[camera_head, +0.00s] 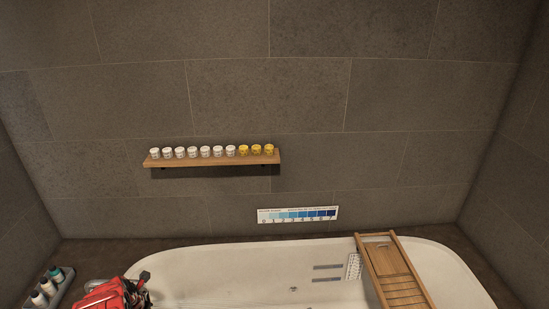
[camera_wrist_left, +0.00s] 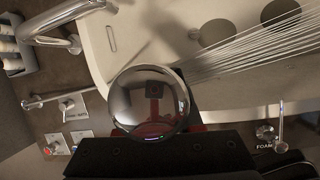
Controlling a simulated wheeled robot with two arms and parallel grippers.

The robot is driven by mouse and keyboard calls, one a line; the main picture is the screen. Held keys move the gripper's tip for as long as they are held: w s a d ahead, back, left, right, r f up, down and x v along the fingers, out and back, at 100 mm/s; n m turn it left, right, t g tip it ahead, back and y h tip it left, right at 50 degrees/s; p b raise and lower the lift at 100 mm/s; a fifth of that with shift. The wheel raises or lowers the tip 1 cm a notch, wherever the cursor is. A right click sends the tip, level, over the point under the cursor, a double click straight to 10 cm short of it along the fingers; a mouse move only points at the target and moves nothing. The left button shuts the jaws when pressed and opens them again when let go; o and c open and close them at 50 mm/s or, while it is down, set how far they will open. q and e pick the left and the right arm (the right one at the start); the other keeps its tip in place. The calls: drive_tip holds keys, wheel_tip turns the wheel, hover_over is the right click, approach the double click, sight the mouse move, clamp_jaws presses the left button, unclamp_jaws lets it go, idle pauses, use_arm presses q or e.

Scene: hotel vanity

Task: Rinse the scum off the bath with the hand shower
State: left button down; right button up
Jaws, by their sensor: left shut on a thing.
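The white bath (camera_head: 215,262) lies along the bottom of the head view. It also shows in the left wrist view (camera_wrist_left: 130,48). My left gripper (camera_head: 137,286), on the red arm, is over the bath's left end. It is shut on the hand shower (camera_wrist_left: 150,100), whose round chrome head fills the middle of the wrist view. Thin water streams (camera_wrist_left: 255,50) fan out to the upper right over the bath. Two round brownish-grey patches (camera_wrist_left: 218,33) show on the bath surface; I cannot tell if they are scum. My right gripper is out of view.
A wooden bath tray (camera_head: 398,275) spans the bath at right. A wall shelf (camera_head: 213,160) holds several small cups, above a blue scale strip (camera_head: 298,214). Bottles (camera_head: 47,287) stand at lower left. A chrome spout (camera_wrist_left: 65,22) and wall controls (camera_wrist_left: 70,106) are near the gripper.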

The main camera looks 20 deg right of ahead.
use_arm(q)
drive_tip(key=shift+a, duration=0.15)
drive_tip(key=shift+w+a+f+b, duration=0.15)
drive_tip(key=shift+w+a+b, duration=0.15)
drive_tip(key=shift+a+b, duration=0.35)
drive_tip(key=w+a+b, duration=0.3)
drive_tip(key=a+b, duration=0.5)
drive_tip(key=a, duration=0.1)
drive_tip(key=shift+w+r, duration=0.15)
drive_tip(key=shift+r, duration=0.05)
